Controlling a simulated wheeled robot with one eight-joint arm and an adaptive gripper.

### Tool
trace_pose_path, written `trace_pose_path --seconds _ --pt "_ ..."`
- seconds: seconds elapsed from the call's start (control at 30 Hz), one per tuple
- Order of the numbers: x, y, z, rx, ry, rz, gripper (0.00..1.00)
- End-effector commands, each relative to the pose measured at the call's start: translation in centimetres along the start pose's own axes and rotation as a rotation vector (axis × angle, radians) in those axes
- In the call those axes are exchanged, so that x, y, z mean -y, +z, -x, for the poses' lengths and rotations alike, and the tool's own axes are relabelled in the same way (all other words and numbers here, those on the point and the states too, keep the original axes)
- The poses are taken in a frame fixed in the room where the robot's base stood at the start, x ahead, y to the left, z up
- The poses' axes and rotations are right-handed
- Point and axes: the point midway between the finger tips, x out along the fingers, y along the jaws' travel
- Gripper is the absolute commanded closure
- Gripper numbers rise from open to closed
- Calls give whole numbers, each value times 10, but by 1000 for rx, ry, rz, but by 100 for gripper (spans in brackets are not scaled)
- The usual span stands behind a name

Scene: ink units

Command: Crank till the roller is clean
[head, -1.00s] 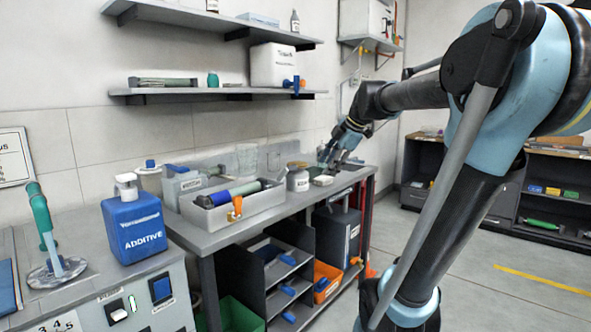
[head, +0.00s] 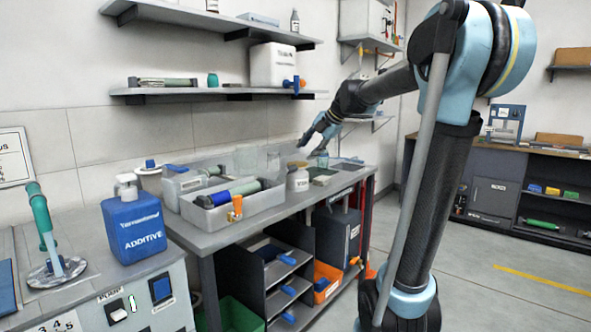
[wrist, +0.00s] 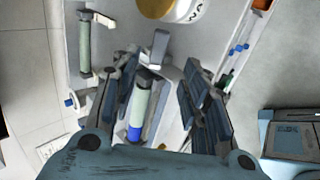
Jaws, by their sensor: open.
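A roller (head: 240,187), grey-green with a dark blue stretch, lies in a pale grey tray (head: 205,220) on the bench. An orange fitting (head: 237,206) stands at the tray's front; I cannot tell if it is the crank. My gripper (head: 305,142) is open and in the air above the bench, right of the tray. In the wrist view, a grey-green roller with a blue end (wrist: 141,105) shows between my spread fingers (wrist: 160,68), apparently below them. I cannot tell if it is the tray roller. No hold is visible.
A white jar (head: 298,180) stands right of the tray. A blue ADDITIVE jug (head: 132,228) and a green-handled tool (head: 48,235) stand at the left. Wall shelves (head: 215,92) hang above the bench. The floor at the right is clear.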

Motion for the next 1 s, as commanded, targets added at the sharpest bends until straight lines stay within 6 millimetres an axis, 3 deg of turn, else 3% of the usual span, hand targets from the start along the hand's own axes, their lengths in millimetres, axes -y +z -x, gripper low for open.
trace_pose_path --seconds 0.5,0.7,1.0 --pt "0 0 -88 0 0 1 58" --pt "0 0 -105 0 0 1 58" --pt "0 0 -109 0 0 0 58"
